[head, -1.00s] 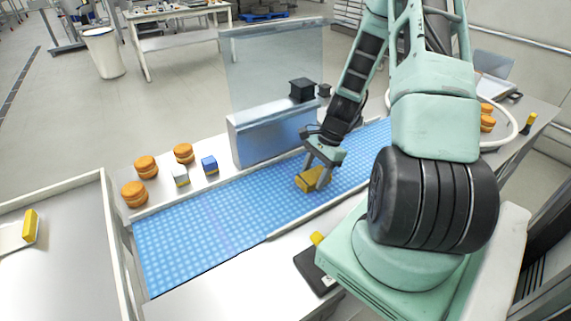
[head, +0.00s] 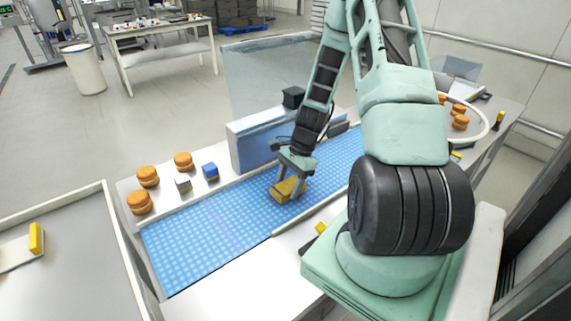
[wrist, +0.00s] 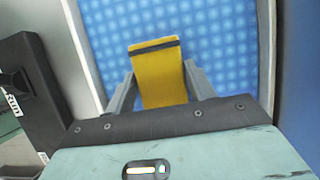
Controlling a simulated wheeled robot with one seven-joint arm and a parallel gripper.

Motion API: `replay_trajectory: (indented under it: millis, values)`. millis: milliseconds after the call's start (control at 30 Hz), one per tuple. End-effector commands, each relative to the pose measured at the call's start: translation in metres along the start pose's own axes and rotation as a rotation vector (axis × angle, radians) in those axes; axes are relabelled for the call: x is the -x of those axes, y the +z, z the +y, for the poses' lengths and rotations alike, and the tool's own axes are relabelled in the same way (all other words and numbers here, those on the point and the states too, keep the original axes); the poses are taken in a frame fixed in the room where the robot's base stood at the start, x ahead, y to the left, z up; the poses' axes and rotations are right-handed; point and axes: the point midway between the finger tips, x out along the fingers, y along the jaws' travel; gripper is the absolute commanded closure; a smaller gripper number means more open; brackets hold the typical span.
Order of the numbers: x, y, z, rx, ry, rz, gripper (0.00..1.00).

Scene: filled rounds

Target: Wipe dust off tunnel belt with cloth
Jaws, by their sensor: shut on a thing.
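The blue dotted belt (head: 200,235) runs diagonally from the lower left to the upper right in the head view. It also fills most of the wrist view (wrist: 225,50). My gripper (head: 289,190) is over the middle of the belt, in front of the tunnel's clear side panel. It is shut on the yellow cloth (head: 284,192), which is down at the belt surface; whether it presses on it I cannot tell. In the wrist view the yellow cloth (wrist: 160,75) with a dark stripe sits between both fingers. I cannot make out dust on the belt.
A metal and clear tunnel guard (head: 255,145) stands along the belt's far side. Sandwich rounds (head: 148,177) and small blue and grey blocks (head: 210,171) rest on the far ledge. A white tray (head: 75,250) is at left. The belt's left end is clear.

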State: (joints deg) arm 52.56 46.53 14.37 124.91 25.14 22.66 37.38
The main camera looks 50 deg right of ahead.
Motion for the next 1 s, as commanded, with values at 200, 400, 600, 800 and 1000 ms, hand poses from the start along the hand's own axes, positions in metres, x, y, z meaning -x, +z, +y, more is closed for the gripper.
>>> replay_trajectory:
  millis: [200,400,600,800,1000]
  values:
    - [0.031,0.013,-0.005,0.004,-0.002,0.003,0.67]
    - [0.047,0.02,-0.008,0.006,-0.002,0.004,0.67]
    - [0.063,0.028,-0.011,0.009,0.0,0.004,0.67]
    - [0.068,0.03,-0.013,0.011,0.001,0.003,0.67]
    - [0.067,0.03,-0.013,0.011,0.001,0.003,0.67]
